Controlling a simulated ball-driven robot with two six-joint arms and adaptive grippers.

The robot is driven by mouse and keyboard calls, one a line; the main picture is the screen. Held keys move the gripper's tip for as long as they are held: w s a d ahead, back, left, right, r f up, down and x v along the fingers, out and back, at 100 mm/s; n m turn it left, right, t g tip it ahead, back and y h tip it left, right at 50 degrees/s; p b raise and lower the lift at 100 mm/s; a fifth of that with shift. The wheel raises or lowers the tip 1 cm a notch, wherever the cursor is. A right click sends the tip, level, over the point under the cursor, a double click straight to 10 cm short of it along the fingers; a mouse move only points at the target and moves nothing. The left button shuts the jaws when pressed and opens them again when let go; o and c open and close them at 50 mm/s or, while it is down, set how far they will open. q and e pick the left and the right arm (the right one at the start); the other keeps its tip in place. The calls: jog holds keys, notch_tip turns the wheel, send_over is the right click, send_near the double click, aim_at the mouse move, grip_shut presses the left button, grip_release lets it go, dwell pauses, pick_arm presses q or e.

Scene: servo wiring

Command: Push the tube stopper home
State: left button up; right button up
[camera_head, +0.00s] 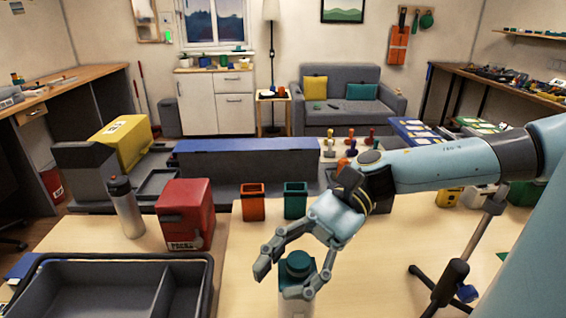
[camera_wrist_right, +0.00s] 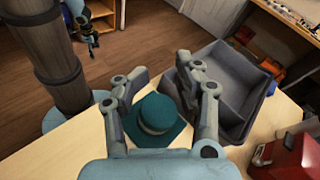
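A teal stopper (camera_head: 297,265) sits on top of a pale tube (camera_head: 297,305) at the front edge of the table; the tube runs out of the picture below. In the right wrist view the stopper (camera_wrist_right: 155,113) has a wide flange and shows between my two fingers. How deep it sits cannot be told. My right gripper (camera_head: 284,279) is open, its fingers apart on either side of the stopper. It also shows in the right wrist view (camera_wrist_right: 158,78). A small blue and dark part behind my column, probably my left gripper (camera_wrist_right: 88,40), is too small to read.
A grey divided tray (camera_head: 150,285) lies at the front left, with a red box (camera_head: 186,214) and a grey bottle (camera_head: 126,208) behind it. An orange bin (camera_head: 252,203) and a teal bin (camera_head: 295,200) stand farther back.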

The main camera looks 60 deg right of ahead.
jog(key=v, duration=0.6)
jog(key=shift+s+d, duration=0.1)
jog(key=shift+d, duration=0.1)
jog(key=shift+d+r, duration=0.2)
jog(key=shift+d, duration=0.35)
